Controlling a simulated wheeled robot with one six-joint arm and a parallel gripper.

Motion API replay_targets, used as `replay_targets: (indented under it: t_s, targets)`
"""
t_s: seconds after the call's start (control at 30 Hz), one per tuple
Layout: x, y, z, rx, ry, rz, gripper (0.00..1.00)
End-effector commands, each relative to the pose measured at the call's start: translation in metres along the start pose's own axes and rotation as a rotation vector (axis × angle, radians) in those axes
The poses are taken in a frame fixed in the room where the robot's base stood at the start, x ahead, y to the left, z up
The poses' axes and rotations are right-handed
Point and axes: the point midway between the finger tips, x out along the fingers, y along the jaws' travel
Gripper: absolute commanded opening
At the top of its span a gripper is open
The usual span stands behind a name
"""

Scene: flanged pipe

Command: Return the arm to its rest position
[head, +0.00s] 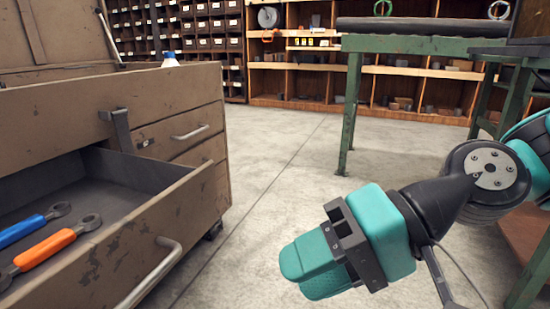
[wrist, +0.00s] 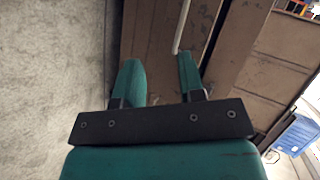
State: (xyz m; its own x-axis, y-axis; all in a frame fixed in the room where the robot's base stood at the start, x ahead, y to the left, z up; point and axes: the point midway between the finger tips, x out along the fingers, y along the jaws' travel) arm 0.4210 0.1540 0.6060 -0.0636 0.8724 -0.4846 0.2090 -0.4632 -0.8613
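My gripper (head: 302,270) is at the lower right of the head view, with teal fingers pointing left and down over the concrete floor. The wrist view shows the two fingers of my gripper (wrist: 158,68) apart with nothing held between them. The arm reaches in from the right edge of the head view, bent at a dark grey joint. The gripper is to the right of the open drawer and apart from it.
A brown cabinet (head: 150,92) stands at left. Its open drawer (head: 165,215) holds a blue wrench (head: 30,228) and an orange wrench (head: 50,247). A green workbench (head: 353,115) stands at right. Wooden shelves (head: 290,85) line the back. The middle floor is clear.

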Motion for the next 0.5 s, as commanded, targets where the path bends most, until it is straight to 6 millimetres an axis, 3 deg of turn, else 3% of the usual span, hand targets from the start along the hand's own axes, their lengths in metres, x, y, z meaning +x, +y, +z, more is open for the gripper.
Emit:
replay_targets:
  t_s: [0.03, 0.17, 0.4, 0.5]
  targets:
    - [-0.024, -0.028, 0.001, -0.073, -0.022, 0.085, 0.36]
    - [-0.065, -0.041, 0.009, -0.226, -0.096, 0.318, 0.36]
    - [-0.166, -0.079, 0.018, -0.380, -0.231, 0.685, 0.36]
    - [-0.181, -0.111, 0.010, -0.371, -0.230, 0.671, 0.36]
